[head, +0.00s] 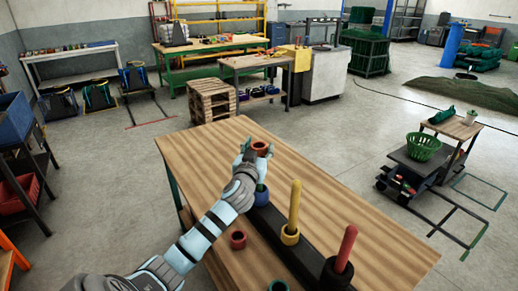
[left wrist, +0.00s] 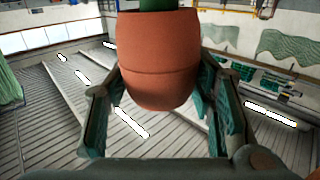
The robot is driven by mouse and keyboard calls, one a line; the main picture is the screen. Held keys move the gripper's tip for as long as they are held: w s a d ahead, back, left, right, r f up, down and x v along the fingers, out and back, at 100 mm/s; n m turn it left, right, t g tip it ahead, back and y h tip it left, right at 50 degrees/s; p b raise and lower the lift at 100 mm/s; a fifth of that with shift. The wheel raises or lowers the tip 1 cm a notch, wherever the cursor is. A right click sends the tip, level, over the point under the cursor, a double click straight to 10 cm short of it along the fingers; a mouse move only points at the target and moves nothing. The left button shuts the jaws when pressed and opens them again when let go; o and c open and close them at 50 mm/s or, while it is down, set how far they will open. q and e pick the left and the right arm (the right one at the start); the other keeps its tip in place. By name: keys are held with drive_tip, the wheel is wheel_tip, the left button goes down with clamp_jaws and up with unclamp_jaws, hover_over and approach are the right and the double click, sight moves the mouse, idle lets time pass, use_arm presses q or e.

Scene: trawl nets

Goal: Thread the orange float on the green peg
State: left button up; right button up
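My left gripper (head: 256,157) is over the far end of the black peg base (head: 280,238). Its fingers are around the orange float (head: 260,147), upright and high over the table. In the left wrist view the fingers press the sides of the float (left wrist: 160,60). A green piece (left wrist: 160,4), which looks like the green peg, meets the float's far end there. I cannot tell whether it reaches inside. In the head view my gripper and the float largely hide that peg. My right gripper is not in view.
A blue float (head: 261,195) sits at the far end of the base. A loose red float (head: 238,240) lies left of the base. The table (head: 340,195) is clear on the right.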

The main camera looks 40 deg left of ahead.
use_arm(q)
drive_tip(key=o, duration=0.3)
drive_tip(key=shift+o, duration=0.2)
drive_tip(key=shift+s, duration=0.1)
drive_tip(key=v, duration=1.2)
